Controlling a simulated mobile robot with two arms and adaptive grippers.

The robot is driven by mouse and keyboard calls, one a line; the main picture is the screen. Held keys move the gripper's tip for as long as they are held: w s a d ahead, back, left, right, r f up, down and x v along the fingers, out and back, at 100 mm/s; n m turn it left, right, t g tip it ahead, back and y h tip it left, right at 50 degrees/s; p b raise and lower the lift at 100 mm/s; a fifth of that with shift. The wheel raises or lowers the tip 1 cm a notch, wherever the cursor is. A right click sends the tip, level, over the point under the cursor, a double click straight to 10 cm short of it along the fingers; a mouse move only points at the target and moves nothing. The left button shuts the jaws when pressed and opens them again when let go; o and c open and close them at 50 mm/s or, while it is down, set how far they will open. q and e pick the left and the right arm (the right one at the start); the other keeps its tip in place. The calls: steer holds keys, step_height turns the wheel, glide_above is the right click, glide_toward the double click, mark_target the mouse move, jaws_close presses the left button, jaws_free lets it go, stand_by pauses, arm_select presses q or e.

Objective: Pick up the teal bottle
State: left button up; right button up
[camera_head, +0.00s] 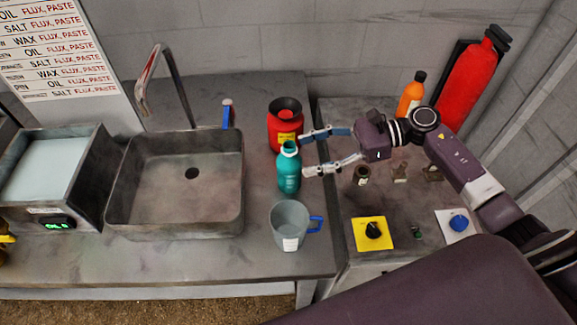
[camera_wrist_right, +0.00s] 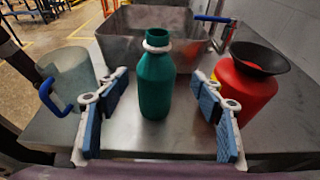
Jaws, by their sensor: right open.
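The teal bottle (camera_head: 288,172) stands upright on the grey counter, between the red container and the clear mug. My right gripper (camera_head: 304,152) reaches in from the right in the head view, with its fingers open toward the bottle. In the right wrist view the teal bottle (camera_wrist_right: 157,80) stands between the spread fingers of the gripper (camera_wrist_right: 158,120), a little beyond the tips. I see no contact between fingers and bottle. The bottle's base is partly low in that view. My left gripper is not in view.
A red container with a black funnel top (camera_head: 285,122) stands behind the bottle. A clear mug with a blue handle (camera_head: 290,225) stands in front. A sink (camera_head: 180,215) is to the left. An orange bottle (camera_head: 411,95) and a red extinguisher (camera_head: 470,80) are at the right.

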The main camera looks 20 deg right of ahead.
mark_target(300, 159)
steer(key=p+x, duration=0.2)
steer(key=x, duration=0.1)
steer(key=p+x, duration=0.1)
steer(key=x, duration=0.1)
steer(key=shift+s+a, duration=0.15)
steer(key=shift+s, duration=0.1)
steer(key=shift+a+f, duration=0.25)
steer(key=shift+c, duration=0.4)
steer(key=shift+d, duration=0.1)
steer(key=shift+c, duration=1.2)
steer(key=shift+w, duration=0.1)
steer(key=c, duration=1.1)
